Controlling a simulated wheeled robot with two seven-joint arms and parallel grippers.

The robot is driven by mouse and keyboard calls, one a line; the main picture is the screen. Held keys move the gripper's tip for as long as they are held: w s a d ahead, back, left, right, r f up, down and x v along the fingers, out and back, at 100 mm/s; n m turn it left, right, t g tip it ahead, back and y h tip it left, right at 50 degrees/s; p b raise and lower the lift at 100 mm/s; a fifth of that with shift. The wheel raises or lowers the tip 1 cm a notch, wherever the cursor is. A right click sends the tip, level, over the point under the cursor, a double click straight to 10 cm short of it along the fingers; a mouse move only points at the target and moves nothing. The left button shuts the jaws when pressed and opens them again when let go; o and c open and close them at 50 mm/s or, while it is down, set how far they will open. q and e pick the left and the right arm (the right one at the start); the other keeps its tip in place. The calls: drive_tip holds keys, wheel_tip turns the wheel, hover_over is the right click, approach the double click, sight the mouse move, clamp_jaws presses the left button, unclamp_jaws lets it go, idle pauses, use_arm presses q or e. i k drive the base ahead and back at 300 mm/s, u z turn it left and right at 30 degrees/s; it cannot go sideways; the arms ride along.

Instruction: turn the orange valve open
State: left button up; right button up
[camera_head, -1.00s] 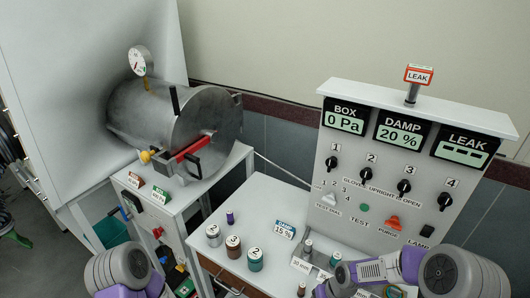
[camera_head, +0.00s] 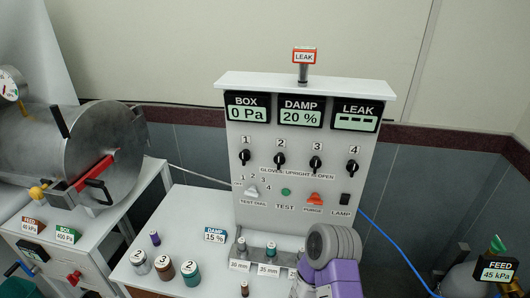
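Neither gripper's fingertips can be seen.
The table (camera_head: 190,210) holds bottles 1 (camera_head: 139,262), 2 (camera_head: 164,269) and 3 (camera_head: 190,273) and a block rack (camera_head: 255,250). A steel chamber (camera_head: 90,150) stands left. A blue hose (camera_head: 390,240) runs to a FEED cylinder (camera_head: 465,280) at right.

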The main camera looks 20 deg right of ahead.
sight(315, 200)
drive_tip(key=k, duration=0.5)
drive_tip(key=z, duration=0.8)
drive_tip(key=i, duration=0.6)
drive_tip(key=u, duration=0.3)
